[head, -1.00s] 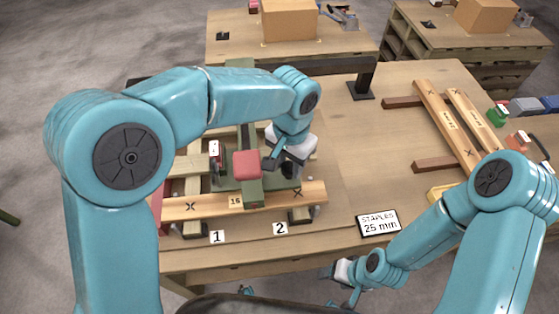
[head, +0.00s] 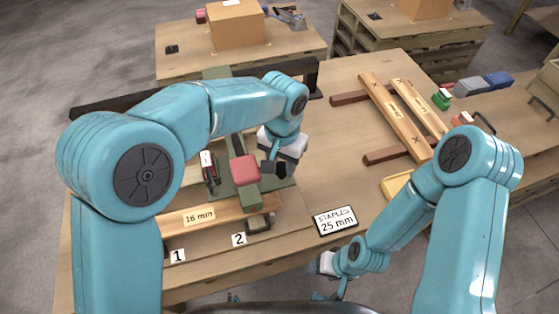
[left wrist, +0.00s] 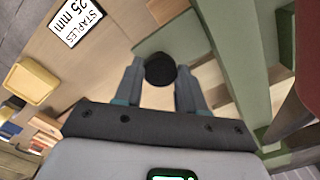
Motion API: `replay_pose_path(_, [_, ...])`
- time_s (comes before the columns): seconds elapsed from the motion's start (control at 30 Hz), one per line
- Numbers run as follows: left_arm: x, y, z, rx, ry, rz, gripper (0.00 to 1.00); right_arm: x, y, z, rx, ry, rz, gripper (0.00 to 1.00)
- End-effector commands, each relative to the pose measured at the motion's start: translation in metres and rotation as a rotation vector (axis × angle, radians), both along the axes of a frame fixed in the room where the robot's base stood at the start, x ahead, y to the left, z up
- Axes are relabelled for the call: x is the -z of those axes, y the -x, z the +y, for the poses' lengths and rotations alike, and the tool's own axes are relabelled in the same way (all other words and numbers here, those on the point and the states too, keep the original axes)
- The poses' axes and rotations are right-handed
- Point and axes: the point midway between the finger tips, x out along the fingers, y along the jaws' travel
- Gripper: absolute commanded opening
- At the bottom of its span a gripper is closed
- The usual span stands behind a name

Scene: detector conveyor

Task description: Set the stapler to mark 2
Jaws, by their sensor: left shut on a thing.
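The stapler is a green arm with a red block (head: 244,170) on top, above a wooden board labelled 16 mm (head: 199,216). Its front end is over the board's right part, roughly in line with the mark 2 plate (head: 239,240); exact alignment cannot be told. The mark 1 plate (head: 178,256) lies further left. My left gripper (head: 275,168) is at the stapler's right side. In the left wrist view its fingers are shut on a round black knob (left wrist: 160,68). My right gripper (head: 326,263) hangs low at the table's front edge; its fingers are unclear.
A sign reading STAPLES 25 mm (head: 335,220) lies right of mark 2. A yellow tray (head: 397,187) is partly behind my right arm. Two boards rest on dark supports (head: 398,151) at the right. Clear tabletop (head: 335,150) lies between stapler and boards.

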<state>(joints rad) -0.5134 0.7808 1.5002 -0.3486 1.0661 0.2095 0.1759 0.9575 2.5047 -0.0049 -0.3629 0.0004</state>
Motion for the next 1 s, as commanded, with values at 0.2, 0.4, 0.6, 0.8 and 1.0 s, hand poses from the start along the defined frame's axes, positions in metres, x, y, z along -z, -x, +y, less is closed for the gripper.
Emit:
replay_pose_path(0.2, [-0.004, -0.002, -0.002, 0.000, 0.006, -0.008, 0.00, -0.001, 0.000, 0.000, 0.000, 0.000, 0.000, 0.65])
replay_pose_path(0.4, [-0.003, -0.002, -0.002, 0.000, 0.005, -0.007, 0.65, -0.001, 0.000, 0.000, 0.000, 0.000, 0.000, 0.65])
replay_pose_path(0.6, [-0.002, -0.001, -0.002, 0.000, 0.003, -0.004, 0.65, 0.000, 0.000, 0.000, 0.000, 0.000, 0.000, 0.65])
replay_pose_path(0.8, [-0.014, -0.002, -0.003, -0.001, 0.003, -0.006, 0.65, 0.001, 0.000, 0.000, 0.000, 0.000, 0.000, 0.65])
replay_pose_path(1.0, [-0.060, -0.002, -0.003, 0.000, 0.006, -0.009, 0.65, 0.002, 0.000, 0.000, 0.000, 0.000, 0.000, 0.65])
